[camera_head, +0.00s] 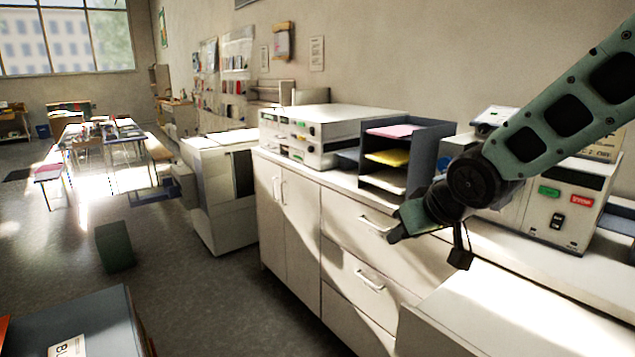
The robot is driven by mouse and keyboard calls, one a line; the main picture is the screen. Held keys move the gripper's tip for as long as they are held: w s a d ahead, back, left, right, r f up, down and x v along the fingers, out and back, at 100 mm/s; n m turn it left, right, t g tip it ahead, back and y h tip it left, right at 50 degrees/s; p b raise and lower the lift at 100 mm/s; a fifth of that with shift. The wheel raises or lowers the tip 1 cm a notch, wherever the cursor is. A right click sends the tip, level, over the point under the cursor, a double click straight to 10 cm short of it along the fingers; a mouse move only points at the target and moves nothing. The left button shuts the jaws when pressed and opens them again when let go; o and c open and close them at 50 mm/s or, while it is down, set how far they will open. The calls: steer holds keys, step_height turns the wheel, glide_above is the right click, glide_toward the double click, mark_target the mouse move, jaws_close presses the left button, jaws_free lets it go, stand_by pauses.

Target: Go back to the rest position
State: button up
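My gripper (428,238) is at the end of my arm, which reaches in from the upper right. It hangs in front of the cabinet drawers and the counter's front edge. The gripper is dark and partly in shadow, and its fingers are too small and angled to tell open from shut. I see no object clearly held in it.
A paper tray (440,135) with pink and yellow sheets stands on the counter behind my arm. A boxy machine (560,205) with green and red labels is at the right. A white counter (510,315) is below. Open floor (215,300) lies to the left.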

steer(key=s+a+f+n+g+h, duration=0.1)
steer(key=s+f+g, duration=0.2)
steer(key=s, duration=1.2)
steer(key=s+a+f+n+g+h, duration=0.1)
steer(key=s+g, duration=0.3)
steer(key=s, duration=1.1)
steer(key=shift+s+a+f+n+g+b, duration=0.2)
steer(key=shift+f+n+g+b, duration=0.1)
steer(key=shift+f+n, duration=0.55)
steer(key=shift+w, duration=0.1)
